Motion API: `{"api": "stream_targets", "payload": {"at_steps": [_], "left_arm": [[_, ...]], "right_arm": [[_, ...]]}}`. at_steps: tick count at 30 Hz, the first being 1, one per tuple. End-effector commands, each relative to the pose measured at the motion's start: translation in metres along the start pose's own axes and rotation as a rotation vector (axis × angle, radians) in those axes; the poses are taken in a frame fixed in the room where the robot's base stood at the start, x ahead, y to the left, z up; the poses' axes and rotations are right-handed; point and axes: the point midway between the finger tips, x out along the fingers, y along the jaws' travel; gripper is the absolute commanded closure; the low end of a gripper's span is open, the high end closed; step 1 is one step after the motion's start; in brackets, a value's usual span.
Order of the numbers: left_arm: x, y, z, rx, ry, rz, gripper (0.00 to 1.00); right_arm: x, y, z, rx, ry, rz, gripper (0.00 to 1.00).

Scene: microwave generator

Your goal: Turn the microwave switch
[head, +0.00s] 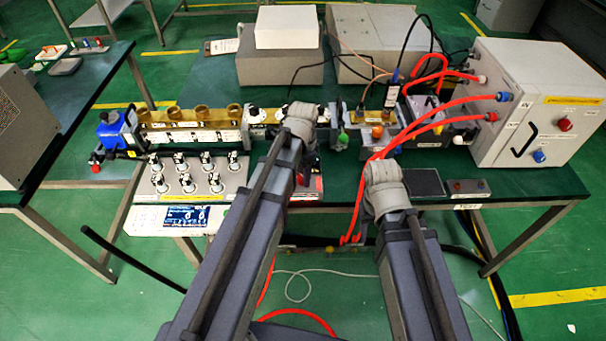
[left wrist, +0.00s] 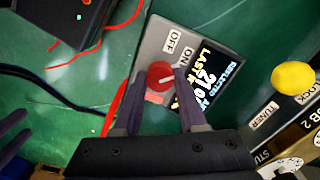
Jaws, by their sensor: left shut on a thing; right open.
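The microwave switch is a round red knob (left wrist: 160,76) with a pale pointer line, on a grey panel (left wrist: 153,45) beside ON and OFF labels. The line points toward the ON side. My left gripper (left wrist: 160,88) has its two dark fingers on either side of the knob, shut on it. A lit display (left wrist: 205,80) sits beside the knob. My right gripper (left wrist: 24,127) shows partly at the left wrist view's left edge, fingers apart.
A yellow knob (left wrist: 293,76) stands near the tuner labels. Red cables (head: 430,122) run from the white cabinet (head: 545,75) across the table. A white panel with several black-and-white knobs (head: 187,183) lies left of my left arm. A black cable (left wrist: 45,80) crosses behind.

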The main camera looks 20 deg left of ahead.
Motion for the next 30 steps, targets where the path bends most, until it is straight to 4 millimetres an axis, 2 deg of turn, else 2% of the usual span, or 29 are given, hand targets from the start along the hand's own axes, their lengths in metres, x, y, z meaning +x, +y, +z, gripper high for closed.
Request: {"api": "stream_targets", "payload": {"at_steps": [12,30], "left_arm": [[0.0001,0.0003,0.0001,0.188,0.000,0.000,1.00],[0.0001,0.0004,0.0001,0.220,0.000,0.000,1.00]], "right_arm": [[0.0001,0.0000,0.0000,0.000,0.000,0.000,0.50],[0.0001,0.0000,0.0000,0.000,0.000,0.000,0.50]]}}
